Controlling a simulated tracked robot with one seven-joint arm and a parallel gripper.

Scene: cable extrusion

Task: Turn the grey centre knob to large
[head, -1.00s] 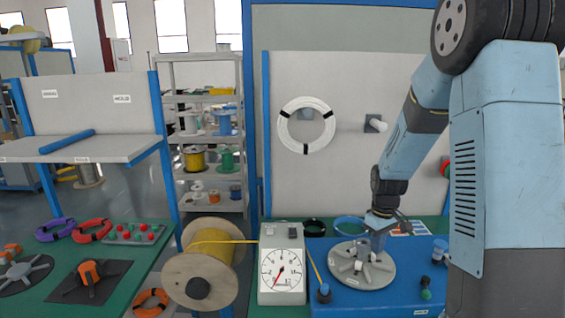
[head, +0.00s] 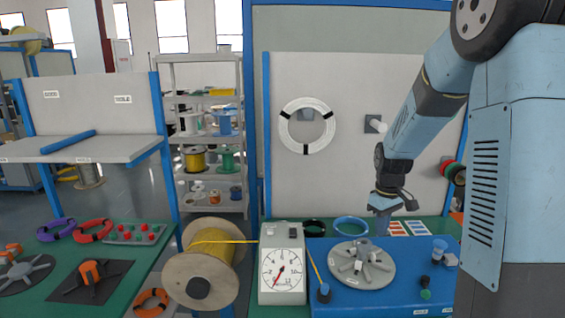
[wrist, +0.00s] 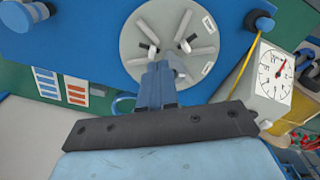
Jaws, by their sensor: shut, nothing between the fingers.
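The grey round plate (head: 376,277) lies on the blue bench top. My gripper (head: 381,230) is above and behind the plate in the head view, apart from the knob. In the wrist view its dark blue fingers (wrist: 157,72) are together and empty, and they cover part of the plate's middle. Which way the knob points cannot be told.
A dial gauge box (head: 282,284) stands left of the plate, with a yellow cable running past it from a wooden spool (head: 184,274). A blue ring (head: 351,226) lies behind the plate. Small blue and green knobs (head: 426,282) stand on the right. Space above the plate is free.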

